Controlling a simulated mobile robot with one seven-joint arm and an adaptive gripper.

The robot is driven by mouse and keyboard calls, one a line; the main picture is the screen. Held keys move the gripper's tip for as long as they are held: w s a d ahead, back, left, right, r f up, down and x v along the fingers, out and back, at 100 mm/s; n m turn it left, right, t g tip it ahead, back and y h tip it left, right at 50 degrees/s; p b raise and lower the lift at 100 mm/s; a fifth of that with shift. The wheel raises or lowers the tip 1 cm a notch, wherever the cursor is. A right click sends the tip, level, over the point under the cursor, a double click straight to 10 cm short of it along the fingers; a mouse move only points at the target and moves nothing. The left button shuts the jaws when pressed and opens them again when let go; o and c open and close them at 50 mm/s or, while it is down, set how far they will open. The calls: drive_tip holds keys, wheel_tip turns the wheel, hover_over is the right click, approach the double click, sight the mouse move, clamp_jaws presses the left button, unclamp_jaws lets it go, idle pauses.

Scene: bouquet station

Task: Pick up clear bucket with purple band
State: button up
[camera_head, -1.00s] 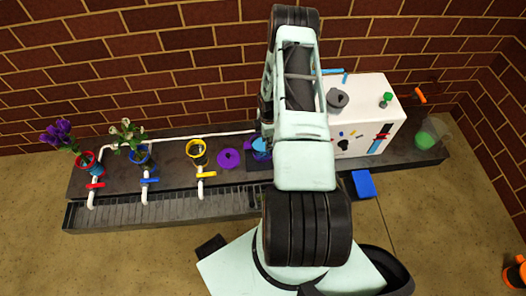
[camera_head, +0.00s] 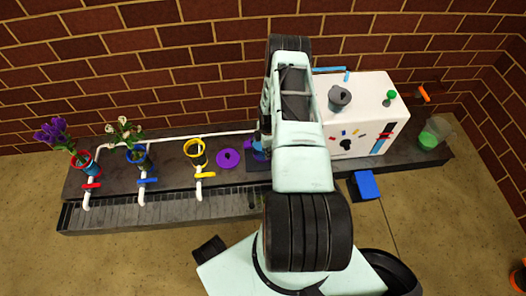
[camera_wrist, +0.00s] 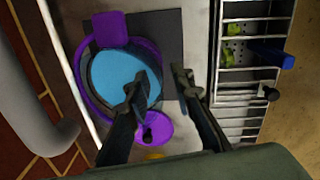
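The clear bucket with a purple band (camera_wrist: 121,72) holds blue contents and stands on a dark square mat (camera_wrist: 168,32) in the wrist view. In the head view, my arm hides most of the bucket (camera_head: 258,150). My gripper (camera_wrist: 160,86) is open above it.
A purple disc (camera_head: 228,158) lies left of the bucket. Several coloured taps and pots, including a yellow pot (camera_head: 195,153), stand farther left. A white box (camera_head: 362,120) stands right, with a blue object (camera_head: 365,186) in front. A brick wall (camera_head: 180,50) rises behind.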

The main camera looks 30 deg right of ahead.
clamp_jaws()
drive_tip(key=shift+r, duration=0.1)
drive_tip(key=shift+r, duration=0.1)
